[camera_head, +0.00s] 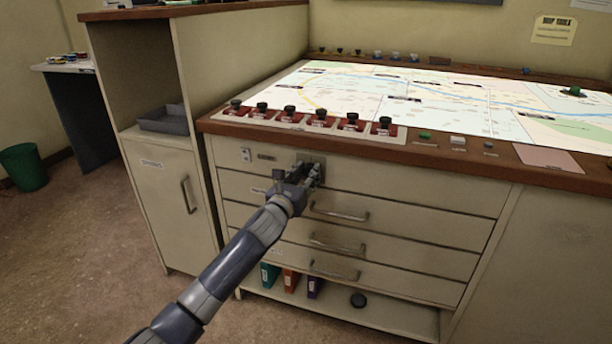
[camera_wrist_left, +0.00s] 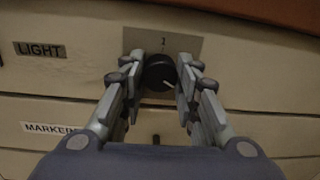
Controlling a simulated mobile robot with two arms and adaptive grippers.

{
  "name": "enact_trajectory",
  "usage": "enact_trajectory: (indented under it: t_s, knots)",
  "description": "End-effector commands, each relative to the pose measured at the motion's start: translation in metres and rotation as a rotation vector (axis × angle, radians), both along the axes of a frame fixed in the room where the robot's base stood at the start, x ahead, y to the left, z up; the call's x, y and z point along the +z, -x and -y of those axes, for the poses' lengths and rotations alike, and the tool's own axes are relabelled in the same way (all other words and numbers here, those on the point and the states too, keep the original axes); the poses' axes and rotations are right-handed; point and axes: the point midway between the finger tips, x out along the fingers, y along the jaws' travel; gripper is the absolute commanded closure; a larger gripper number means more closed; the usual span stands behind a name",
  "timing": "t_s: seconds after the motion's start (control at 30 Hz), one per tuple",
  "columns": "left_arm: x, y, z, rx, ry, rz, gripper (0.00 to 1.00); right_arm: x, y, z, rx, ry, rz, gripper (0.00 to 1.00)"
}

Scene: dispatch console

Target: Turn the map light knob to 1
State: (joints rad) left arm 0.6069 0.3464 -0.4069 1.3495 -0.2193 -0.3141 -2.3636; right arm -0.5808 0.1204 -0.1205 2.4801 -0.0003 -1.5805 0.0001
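The map light knob (camera_wrist_left: 160,74) is a round black knob with a white pointer line slanting to the lower right. It sits on a grey plate (camera_wrist_left: 188,45) with a "1" mark above the knob. A "LIGHT" label (camera_wrist_left: 40,49) is to its left. My left gripper (camera_wrist_left: 160,68) has one finger on each side of the knob, very close to it; I cannot tell whether they touch it. In the head view, my left gripper (camera_head: 314,172) is at the drawer front and hides the knob. My right gripper is not in view.
The lit map table (camera_head: 450,95) lies above, with several black-topped stamps (camera_head: 289,112) along its wooden edge. Drawer handles (camera_head: 338,213) stick out below the gripper. A cabinet (camera_head: 160,190) stands to the left; open floor (camera_head: 80,260) lies in front.

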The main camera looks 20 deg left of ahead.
Motion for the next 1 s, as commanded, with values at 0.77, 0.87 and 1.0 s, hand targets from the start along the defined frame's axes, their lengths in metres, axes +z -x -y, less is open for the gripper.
enact_trajectory:
  t_s: [0.77,0.87,1.0]
  knots:
    - [0.000,0.000,0.001,-0.001,0.254,-0.010,0.94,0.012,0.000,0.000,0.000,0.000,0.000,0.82]
    - [0.000,0.000,0.000,0.000,0.347,-0.014,0.94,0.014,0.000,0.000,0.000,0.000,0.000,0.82]
    - [0.000,0.000,0.001,0.000,0.480,-0.017,0.94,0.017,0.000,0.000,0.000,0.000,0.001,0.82]
